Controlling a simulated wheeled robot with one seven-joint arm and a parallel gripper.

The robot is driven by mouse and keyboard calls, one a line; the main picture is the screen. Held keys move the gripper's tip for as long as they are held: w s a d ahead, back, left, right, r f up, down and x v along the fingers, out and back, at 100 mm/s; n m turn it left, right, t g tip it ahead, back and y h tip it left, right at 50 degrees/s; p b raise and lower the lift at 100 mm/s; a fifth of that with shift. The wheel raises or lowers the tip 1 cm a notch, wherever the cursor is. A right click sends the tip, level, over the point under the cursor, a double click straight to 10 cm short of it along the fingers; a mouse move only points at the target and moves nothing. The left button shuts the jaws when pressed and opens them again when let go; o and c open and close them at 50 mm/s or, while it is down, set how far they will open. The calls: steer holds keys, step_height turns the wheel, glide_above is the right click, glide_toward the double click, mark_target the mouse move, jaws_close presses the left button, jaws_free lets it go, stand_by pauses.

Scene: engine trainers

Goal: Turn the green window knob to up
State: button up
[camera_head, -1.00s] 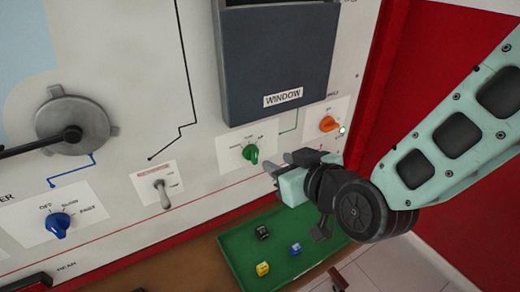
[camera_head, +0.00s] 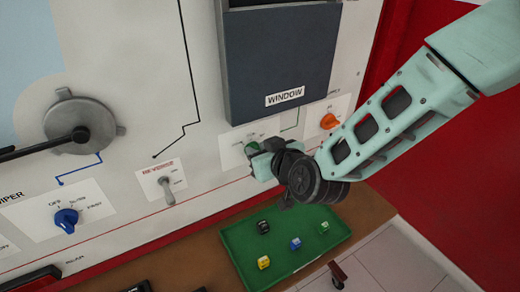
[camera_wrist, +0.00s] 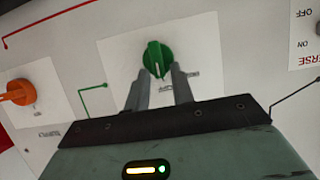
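The green window knob (camera_wrist: 157,58) sits on a white label plate on the panel, its grip ridge close to vertical in the wrist view. In the head view the knob (camera_head: 251,148) is partly hidden behind my gripper (camera_head: 262,152). In the wrist view my gripper (camera_wrist: 160,80) has its two fingers apart, with the tips at the lower edge of the knob, one on each side of its ridge. Whether they touch it I cannot tell. The label's words are upside down there and partly covered by the fingers.
An orange knob (camera_head: 329,121) is right of the green one, below the dark window box (camera_head: 283,60). A toggle switch (camera_head: 167,190) and a blue knob (camera_head: 66,220) are to the left. A green tray (camera_head: 240,258) with small blocks lies below.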

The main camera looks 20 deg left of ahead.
jaws_close()
